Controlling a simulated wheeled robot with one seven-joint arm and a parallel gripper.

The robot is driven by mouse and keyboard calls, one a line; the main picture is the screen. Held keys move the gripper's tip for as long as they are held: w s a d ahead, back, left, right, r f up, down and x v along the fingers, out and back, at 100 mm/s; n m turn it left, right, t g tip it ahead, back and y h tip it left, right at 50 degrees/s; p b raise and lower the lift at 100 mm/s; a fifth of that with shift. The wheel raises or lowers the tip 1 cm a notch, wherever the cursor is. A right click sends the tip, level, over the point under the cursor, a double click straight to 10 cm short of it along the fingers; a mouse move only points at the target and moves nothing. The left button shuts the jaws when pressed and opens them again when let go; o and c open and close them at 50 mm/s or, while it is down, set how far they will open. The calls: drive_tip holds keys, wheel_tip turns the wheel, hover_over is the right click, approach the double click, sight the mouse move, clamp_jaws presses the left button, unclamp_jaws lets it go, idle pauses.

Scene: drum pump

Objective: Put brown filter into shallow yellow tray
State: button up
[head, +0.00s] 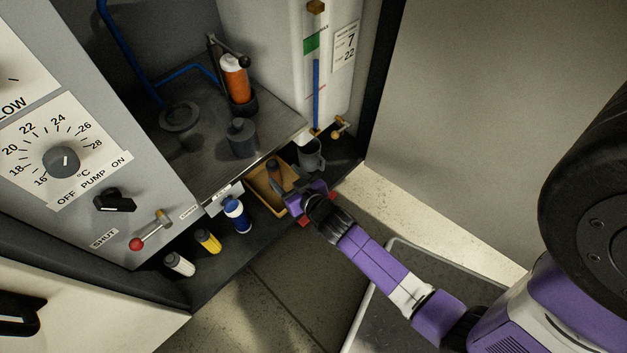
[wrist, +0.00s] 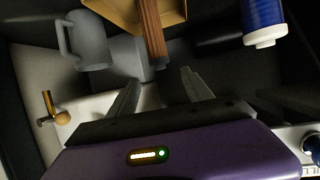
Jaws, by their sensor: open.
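The shallow yellow tray (head: 259,193) lies on the dark low shelf in the head view. Part of it shows at the top of the wrist view (wrist: 117,14). The brown filter (wrist: 152,32), long and ribbed, overlaps the tray's edge in the wrist view; I cannot tell whether it rests in the tray or on its rim. I cannot make it out clearly in the head view. My gripper (head: 287,184) is at the tray's right side. In the wrist view its fingers (wrist: 161,80) are apart with nothing between them, and the filter shows just beyond the tips.
A grey mug (head: 312,155) stands right of the tray. A blue bottle with a white cap (head: 237,215) stands left, with a yellow bottle (head: 208,241) and a white bottle (head: 180,264) farther left. A metal counter edge (head: 250,168) overhangs behind. A brass tap (head: 339,127) projects at right.

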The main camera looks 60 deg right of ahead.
drive_tip(key=s+a+r+n+t+y, duration=0.1)
drive_tip(key=s+a+r, duration=0.2)
drive_tip(key=s+a, duration=0.3)
drive_tip(key=s+a+r+n+t+y, duration=0.1)
drive_tip(key=s+a+r+y, duration=0.1)
drive_tip(key=s+a+r, duration=0.3)
drive_tip(key=s+a+r+n+y, duration=0.1)
drive_tip(key=s+a+r, duration=0.2)
drive_tip(key=s+r, duration=0.3)
drive_tip(key=s+a+r+n+y, duration=0.2)
drive_tip(key=s+a+r, duration=0.2)
drive_tip(key=s+r, duration=0.3)
wheel_tip(320, 180, up, 4)
drive_tip(key=shift+s+a+f+t, duration=0.1)
drive_tip(key=shift+s+a+t, duration=0.15)
drive_tip(key=shift+t, duration=0.15)
